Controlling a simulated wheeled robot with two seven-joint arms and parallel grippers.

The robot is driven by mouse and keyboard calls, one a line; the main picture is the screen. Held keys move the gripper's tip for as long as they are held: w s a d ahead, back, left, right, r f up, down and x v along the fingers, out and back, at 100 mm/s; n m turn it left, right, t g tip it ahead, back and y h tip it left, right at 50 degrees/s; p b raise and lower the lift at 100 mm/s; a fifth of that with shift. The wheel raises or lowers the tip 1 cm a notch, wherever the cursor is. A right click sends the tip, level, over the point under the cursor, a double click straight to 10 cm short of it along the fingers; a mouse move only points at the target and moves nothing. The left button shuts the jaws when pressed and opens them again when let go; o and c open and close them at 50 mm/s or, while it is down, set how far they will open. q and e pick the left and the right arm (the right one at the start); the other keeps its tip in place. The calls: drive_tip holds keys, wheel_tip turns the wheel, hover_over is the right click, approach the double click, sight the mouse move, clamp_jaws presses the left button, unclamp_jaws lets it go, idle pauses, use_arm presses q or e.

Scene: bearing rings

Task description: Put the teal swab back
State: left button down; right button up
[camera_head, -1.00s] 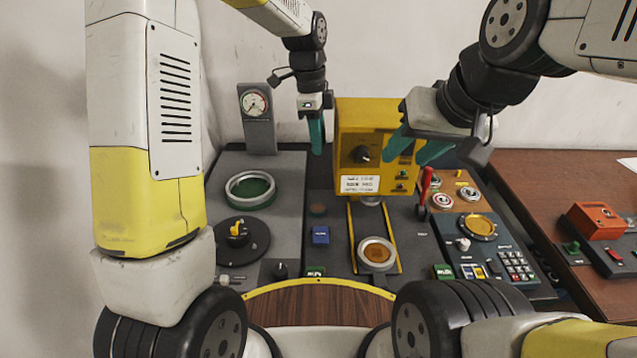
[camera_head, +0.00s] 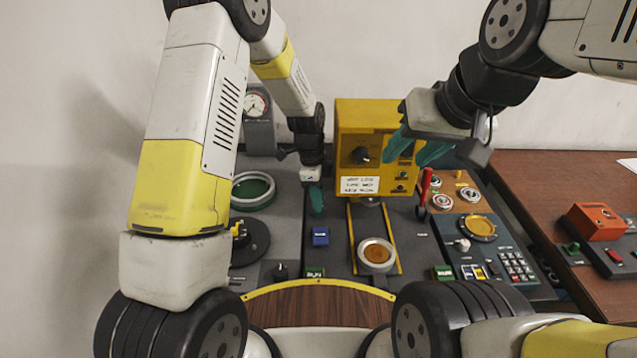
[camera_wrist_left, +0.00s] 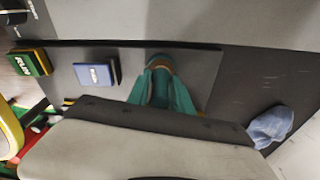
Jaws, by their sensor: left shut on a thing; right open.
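My left gripper (camera_head: 317,205) points down just above the dark panel, left of the yellow box. In the left wrist view, its teal fingers (camera_wrist_left: 161,78) are shut on a darker teal piece (camera_wrist_left: 160,94), which looks like the teal swab. The fingers hide most of it. An orange-brown round spot (camera_wrist_left: 158,63) shows at the fingertips; whether the swab touches it I cannot tell. My right gripper (camera_head: 420,150) is open and empty in front of the yellow box.
A blue button (camera_head: 320,236) sits close to my left gripper. The yellow box (camera_head: 365,115), a red lever (camera_head: 425,185) and a ring on an amber disc (camera_head: 376,254) stand to the right. A green-centred ring (camera_head: 253,190) lies left. A blue-grey crumpled thing (camera_wrist_left: 270,127) shows in the left wrist view.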

use_arm(q)
drive_tip(key=shift+f, duration=0.25)
drive_tip(key=shift+f, duration=0.1)
drive_tip(key=c, duration=1.1)
unclamp_jaws()
drive_tip(key=shift+c, duration=0.2)
